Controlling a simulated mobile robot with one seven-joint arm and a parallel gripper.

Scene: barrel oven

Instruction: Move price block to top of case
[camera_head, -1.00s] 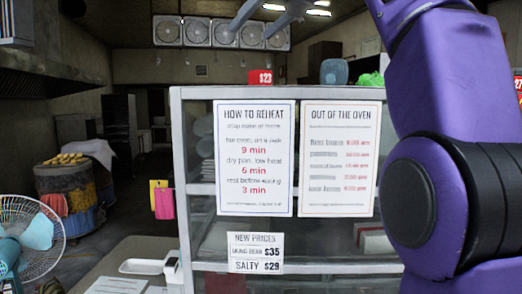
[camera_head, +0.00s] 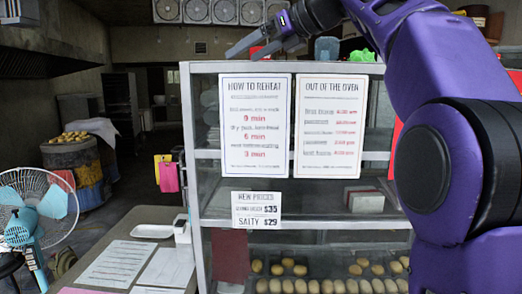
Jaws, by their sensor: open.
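The glass case (camera_head: 205,68) stands in the middle of the view, with paper signs on its front. A small red block (camera_head: 256,49) shows at the left part of its top, mostly hidden by my gripper; its price cannot be read now. My gripper (camera_head: 241,57) reaches in from the right, low over the case top. Its fingers are apart and point left, with the red block showing between or just behind them. I cannot tell whether they touch it.
A blue-grey object (camera_head: 327,48) and a green bag (camera_head: 362,56) sit on the case top, near my arm. A counter with papers (camera_head: 115,264) and a white tray (camera_head: 152,231) is at left. A fan (camera_head: 38,215) stands at far left. Buns fill the lower shelf.

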